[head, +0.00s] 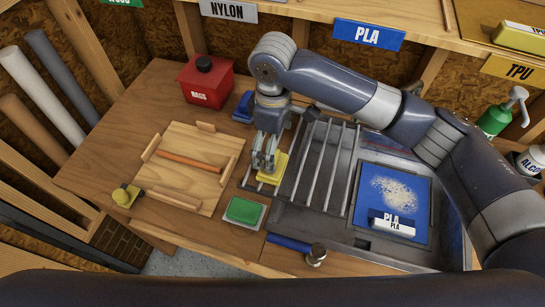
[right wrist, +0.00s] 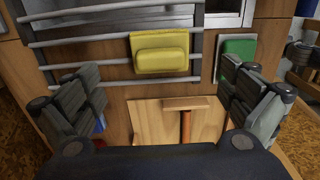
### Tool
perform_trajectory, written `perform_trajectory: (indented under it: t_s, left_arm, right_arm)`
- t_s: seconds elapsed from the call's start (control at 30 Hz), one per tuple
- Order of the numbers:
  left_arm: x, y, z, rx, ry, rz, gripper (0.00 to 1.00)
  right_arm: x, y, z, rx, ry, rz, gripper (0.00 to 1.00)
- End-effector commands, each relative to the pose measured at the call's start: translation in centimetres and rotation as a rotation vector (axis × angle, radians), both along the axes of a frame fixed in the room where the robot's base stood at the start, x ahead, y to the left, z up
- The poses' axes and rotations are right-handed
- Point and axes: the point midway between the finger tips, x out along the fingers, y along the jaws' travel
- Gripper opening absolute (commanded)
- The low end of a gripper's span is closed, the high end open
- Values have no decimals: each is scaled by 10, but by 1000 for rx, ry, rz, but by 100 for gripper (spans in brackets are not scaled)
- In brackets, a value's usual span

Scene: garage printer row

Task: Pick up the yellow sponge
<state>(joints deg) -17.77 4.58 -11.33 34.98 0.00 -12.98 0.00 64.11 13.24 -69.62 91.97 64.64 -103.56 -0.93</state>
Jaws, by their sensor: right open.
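The yellow sponge (head: 273,168) lies on a flat yellow piece, by the left side of the metal rack. In the right wrist view the sponge (right wrist: 162,60) is whole and unobstructed, in front of the rack bars. My right gripper (head: 265,160) reaches in from the right and points down at the sponge, partly covering it in the head view. In the right wrist view its two fingers (right wrist: 162,80) are spread wide, with the sponge between and beyond them. Nothing is held. My left gripper is not in view.
A green sponge (head: 243,210) lies on a pale tray near the front. The metal rack (head: 325,150) is right of the yellow sponge. A wooden board (head: 190,170) with raised strips lies left. A red rags box (head: 206,80) stands behind. A blue-handled tool (head: 290,244) lies in front.

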Motion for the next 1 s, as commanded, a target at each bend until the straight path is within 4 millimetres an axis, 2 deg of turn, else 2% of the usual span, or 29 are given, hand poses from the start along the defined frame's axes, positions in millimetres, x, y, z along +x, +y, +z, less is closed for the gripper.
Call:
perform_trajectory:
  t_s: [0.1, 0.2, 0.33, 0.53, 0.67, 0.87, 1.0]
  left_arm:
    - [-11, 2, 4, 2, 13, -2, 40]
    - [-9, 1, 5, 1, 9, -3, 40]
    - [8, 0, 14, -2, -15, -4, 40]
    - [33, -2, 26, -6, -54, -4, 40]
    - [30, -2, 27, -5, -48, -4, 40]
    - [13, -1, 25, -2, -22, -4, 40]
    - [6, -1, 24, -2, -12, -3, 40]
  right_arm:
    - [0, 0, -14, 0, 1, -1, 98]
    - [0, 0, -21, -1, 0, -1, 98]
    - [-1, 0, -32, -1, 3, -1, 98]
    - [-1, 1, -63, -2, 2, -2, 98]
    - [-1, 1, -73, 0, -1, 0, 98]
    - [-1, 1, -74, 1, -1, 0, 98]
    - [-1, 1, -74, 1, -1, 0, 69]
